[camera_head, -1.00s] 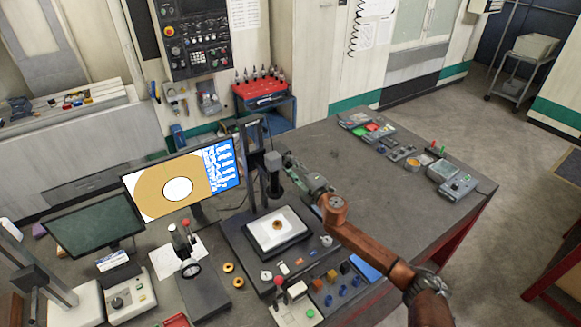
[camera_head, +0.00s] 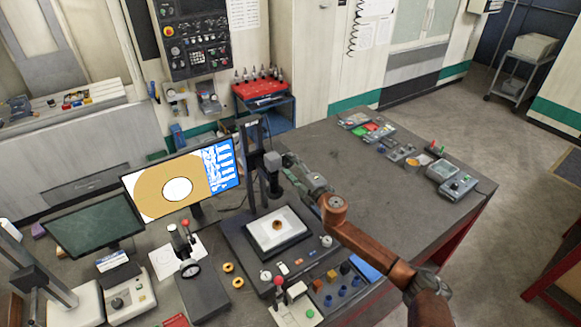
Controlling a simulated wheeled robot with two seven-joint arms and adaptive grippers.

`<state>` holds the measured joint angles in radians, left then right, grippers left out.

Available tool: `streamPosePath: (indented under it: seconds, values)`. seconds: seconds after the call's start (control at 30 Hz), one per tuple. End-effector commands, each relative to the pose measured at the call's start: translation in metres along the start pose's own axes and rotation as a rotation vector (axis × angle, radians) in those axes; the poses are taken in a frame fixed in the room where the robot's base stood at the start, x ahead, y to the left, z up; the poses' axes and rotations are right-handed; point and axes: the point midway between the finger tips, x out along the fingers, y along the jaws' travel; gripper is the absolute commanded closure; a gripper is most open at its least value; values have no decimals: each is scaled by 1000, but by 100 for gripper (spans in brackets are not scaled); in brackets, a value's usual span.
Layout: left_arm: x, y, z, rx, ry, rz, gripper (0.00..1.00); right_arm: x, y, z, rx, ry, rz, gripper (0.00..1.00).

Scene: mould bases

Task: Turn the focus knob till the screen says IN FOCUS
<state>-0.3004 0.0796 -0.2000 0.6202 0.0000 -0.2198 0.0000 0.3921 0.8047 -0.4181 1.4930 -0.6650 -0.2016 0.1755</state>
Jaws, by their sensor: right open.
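The screen (camera_head: 178,187) stands behind the microscope and shows an orange ring with a white centre beside a blue panel; its small text is too blurred to read. The microscope column (camera_head: 255,165) rises from a dark base and carries a dark camera and lens (camera_head: 272,175). A small part (camera_head: 277,225) lies on the pale stage below the lens. My right gripper (camera_head: 285,162) is open at the upper right side of the column, close to the microscope head. The focus knob is not clearly visible there, and contact cannot be told. My left gripper is not in view.
A second dark monitor (camera_head: 95,226) stands at left. Two brass rings (camera_head: 233,275) lie left of the base, and several small coloured parts stand in front of it. Control boxes (camera_head: 458,187) line the far right edge. The table's middle right is clear.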

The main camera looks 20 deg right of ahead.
Motion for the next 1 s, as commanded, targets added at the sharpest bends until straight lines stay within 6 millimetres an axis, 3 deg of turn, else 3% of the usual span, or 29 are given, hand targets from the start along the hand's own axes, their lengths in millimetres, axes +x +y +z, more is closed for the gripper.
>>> streamPosePath:
  seconds: [0.23, 0.5, 0.7, 1.0]
  values:
    - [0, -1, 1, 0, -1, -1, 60, -19, -1, 1, -1, 0, -2, 53]
    - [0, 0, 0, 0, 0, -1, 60, -76, -2, 0, -1, 0, -2, 53]
    - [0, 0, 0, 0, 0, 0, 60, -107, -1, 0, 1, 0, -2, 53]
    - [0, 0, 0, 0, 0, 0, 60, -121, 0, 0, 0, 0, 0, 53]
